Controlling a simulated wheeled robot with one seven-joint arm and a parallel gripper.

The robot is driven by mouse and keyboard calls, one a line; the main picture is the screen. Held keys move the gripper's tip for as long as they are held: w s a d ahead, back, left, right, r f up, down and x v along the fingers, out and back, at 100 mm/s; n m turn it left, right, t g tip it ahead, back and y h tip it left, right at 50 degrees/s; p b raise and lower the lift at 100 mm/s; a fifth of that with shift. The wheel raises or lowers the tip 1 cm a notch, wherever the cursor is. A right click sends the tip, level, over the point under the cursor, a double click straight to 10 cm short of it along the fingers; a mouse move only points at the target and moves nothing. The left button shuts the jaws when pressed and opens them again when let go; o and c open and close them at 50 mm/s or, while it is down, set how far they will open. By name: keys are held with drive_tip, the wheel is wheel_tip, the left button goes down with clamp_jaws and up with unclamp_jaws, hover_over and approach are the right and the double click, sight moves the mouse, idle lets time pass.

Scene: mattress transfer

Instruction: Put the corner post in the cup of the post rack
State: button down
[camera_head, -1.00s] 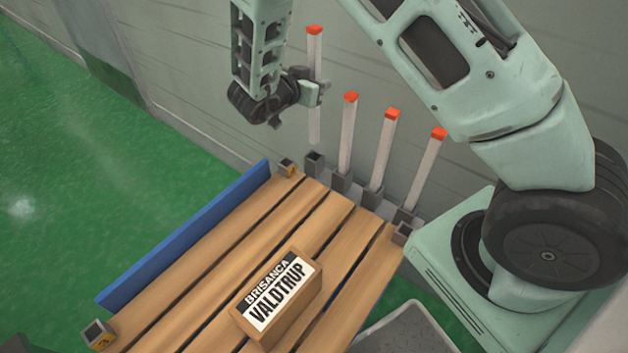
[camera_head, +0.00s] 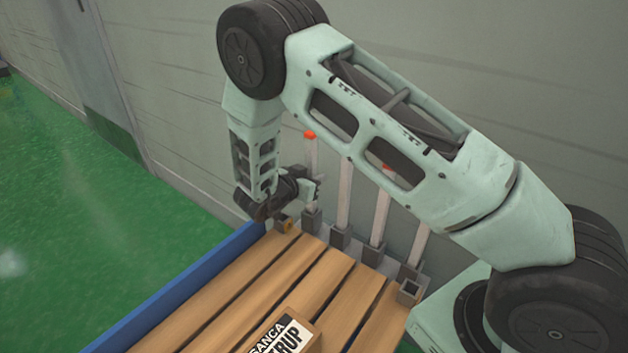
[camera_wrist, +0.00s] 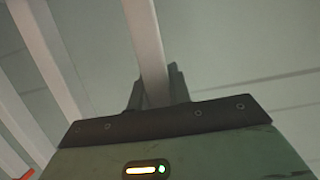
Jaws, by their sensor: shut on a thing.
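The corner post is a thin white bar with an orange-red tip (camera_head: 309,136), standing upright at the left end of the row of posts. My gripper (camera_head: 312,188) is shut on it partway up. In the wrist view the post (camera_wrist: 146,40) runs up from between the fingers (camera_wrist: 155,90). The post's lower end meets the leftmost grey cup (camera_head: 311,223) of the post rack and looks to be inside its mouth. The picture is too small to tell how deep it sits.
Other white posts (camera_head: 344,190) stand in rack cups to the right, partly behind my arm. A slatted wooden bed (camera_head: 215,315) with a blue side rail (camera_head: 185,300) and a labelled box (camera_head: 285,338) lies in front. A wall rises close behind the rack.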

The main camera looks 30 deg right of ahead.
drive_tip(key=c, duration=1.3)
unclamp_jaws()
drive_tip(key=shift+f, duration=0.1)
